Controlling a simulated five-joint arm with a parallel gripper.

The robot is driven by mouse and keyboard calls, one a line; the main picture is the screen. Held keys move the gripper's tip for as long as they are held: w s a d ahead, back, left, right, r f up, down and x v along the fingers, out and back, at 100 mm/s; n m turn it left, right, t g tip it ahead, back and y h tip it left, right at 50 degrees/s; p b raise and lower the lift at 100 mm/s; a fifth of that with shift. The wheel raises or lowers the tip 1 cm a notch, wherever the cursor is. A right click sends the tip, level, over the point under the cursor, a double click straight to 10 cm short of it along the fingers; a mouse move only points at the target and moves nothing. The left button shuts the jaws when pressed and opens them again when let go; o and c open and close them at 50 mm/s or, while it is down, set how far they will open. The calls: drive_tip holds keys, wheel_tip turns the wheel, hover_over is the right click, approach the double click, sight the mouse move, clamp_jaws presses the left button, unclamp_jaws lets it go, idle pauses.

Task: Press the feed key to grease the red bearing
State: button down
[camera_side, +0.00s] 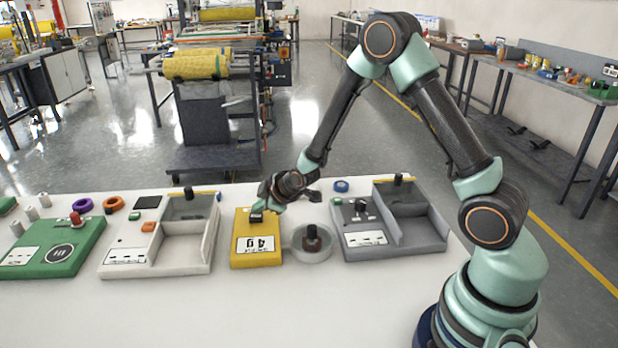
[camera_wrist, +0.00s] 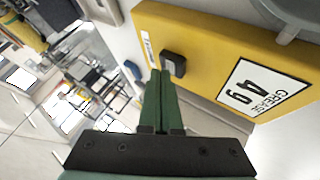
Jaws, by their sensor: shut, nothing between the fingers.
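My gripper (camera_side: 258,212) is over the far part of the box. In the wrist view its green fingers (camera_wrist: 160,74) are shut and empty, tips close beside the key; I cannot tell whether they touch it. A round grey dish (camera_side: 312,256) right of the box holds a dark, reddish-brown piece (camera_side: 312,240).
A grey tray unit (camera_side: 420,232) stands right of the dish. Purple (camera_side: 82,204), orange (camera_side: 113,203) and blue (camera_side: 341,186) rings lie behind. The table front is clear.

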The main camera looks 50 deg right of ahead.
sight(260, 217)
drive_tip(key=shift+f, duration=0.55)
idle(0.6)
drive_tip(key=shift+r, duration=1)
drive_tip(key=shift+r, duration=2.45)
drive_tip(key=shift+r, duration=0.1)
